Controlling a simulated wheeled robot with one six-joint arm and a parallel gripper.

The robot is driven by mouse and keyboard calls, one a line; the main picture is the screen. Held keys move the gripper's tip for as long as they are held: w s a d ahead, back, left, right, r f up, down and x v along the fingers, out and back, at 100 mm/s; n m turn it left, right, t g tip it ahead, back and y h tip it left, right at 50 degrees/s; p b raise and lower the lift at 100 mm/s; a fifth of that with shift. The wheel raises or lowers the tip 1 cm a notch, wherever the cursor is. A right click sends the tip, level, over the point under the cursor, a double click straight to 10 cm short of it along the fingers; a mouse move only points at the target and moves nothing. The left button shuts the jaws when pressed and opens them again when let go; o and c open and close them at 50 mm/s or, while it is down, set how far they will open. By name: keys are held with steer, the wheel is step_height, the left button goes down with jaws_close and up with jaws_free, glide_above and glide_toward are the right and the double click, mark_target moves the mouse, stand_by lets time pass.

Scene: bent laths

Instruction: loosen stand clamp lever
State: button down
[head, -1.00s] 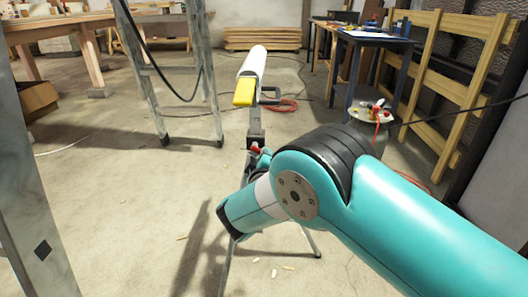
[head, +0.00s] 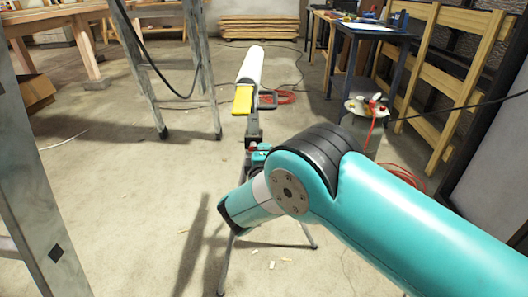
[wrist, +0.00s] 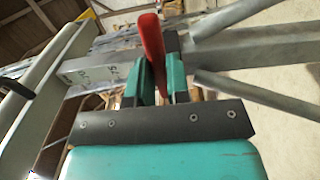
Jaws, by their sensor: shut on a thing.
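A stand with a grey post (head: 253,124) and splayed legs stands on the floor in mid-view. A long white piece with a yellow end (head: 242,100) sits at its top. The red clamp lever (wrist: 153,42) rises between the two teal fingers of my gripper (wrist: 162,76) in the wrist view. My gripper is shut on the lever. In the head view, a small red part of the lever (head: 253,147) shows beside the post, and my arm hides most of the gripper. Grey metal stand bars (wrist: 115,70) run close behind the fingers.
A metal stepladder (head: 150,85) stands left of the stand, and another metal leg (head: 35,190) is close at left. A gas bottle (head: 365,120) with a red hose and a blue table (head: 372,33) stand at right. The floor left of the stand is mostly clear.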

stand_by(0.3)
steer(key=c, duration=1.1)
jaws_free()
steer(key=s+b, duration=0.4)
steer(key=s, duration=0.1)
steer(key=s+b, duration=0.4)
steer(key=s, duration=0.2)
steer(key=s+b, duration=0.4)
steer(key=s, duration=0.2)
steer(key=shift+s+d+b, duration=0.2)
steer(key=shift+d+b, duration=0.15)
steer(key=shift+d, duration=0.05)
steer(key=shift+d, duration=0.1)
